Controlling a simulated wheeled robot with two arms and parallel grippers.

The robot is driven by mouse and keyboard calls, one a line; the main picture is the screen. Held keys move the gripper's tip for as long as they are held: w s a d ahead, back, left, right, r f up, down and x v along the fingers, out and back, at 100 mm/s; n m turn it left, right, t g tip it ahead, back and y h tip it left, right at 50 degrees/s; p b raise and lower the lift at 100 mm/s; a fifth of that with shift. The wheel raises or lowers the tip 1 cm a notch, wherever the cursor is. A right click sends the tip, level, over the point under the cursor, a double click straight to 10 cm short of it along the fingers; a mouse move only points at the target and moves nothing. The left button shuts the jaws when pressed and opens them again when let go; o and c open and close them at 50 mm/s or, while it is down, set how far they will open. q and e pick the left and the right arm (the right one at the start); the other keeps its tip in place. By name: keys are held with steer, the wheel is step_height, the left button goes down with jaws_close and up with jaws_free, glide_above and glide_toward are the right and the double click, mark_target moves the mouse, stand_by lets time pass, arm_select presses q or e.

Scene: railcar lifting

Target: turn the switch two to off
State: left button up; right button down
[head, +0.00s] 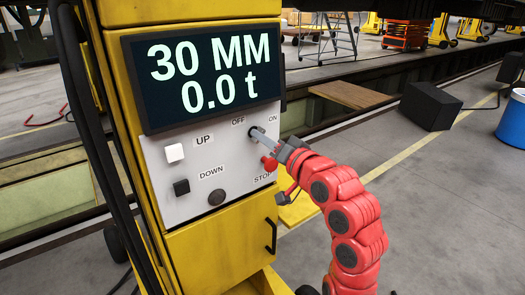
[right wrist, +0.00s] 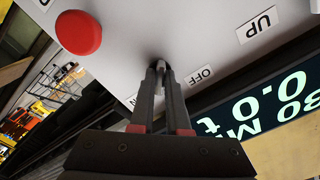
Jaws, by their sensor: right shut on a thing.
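The control panel (head: 205,165) is a light grey plate on a yellow lifting column. Near its upper right is a small switch (right wrist: 158,67), between the OFF label (head: 238,121) and the ON label (head: 274,118). My right gripper (head: 258,137) reaches in from the right and is shut on the switch. In the right wrist view the two fingertips (right wrist: 161,74) close around its dark knob. The fingers cover most of the knob, so I cannot tell which way it points. My left gripper is not in view.
A red stop button (right wrist: 78,32) sits close beside the switch. A white button (head: 174,153), a black button (head: 181,187) and a dark round knob (head: 216,197) are on the panel. The display (head: 205,75) above reads 30 MM and 0.0 t. A black box (head: 430,106) stands at right.

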steer(key=shift+f+n+b, duration=0.1)
steer(key=shift+n+b, duration=4)
steer(key=shift+b, duration=0.55)
steer(key=c, duration=0.9)
jaws_free()
steer(key=v, duration=1.7)
steer(key=shift+s+d, duration=0.15)
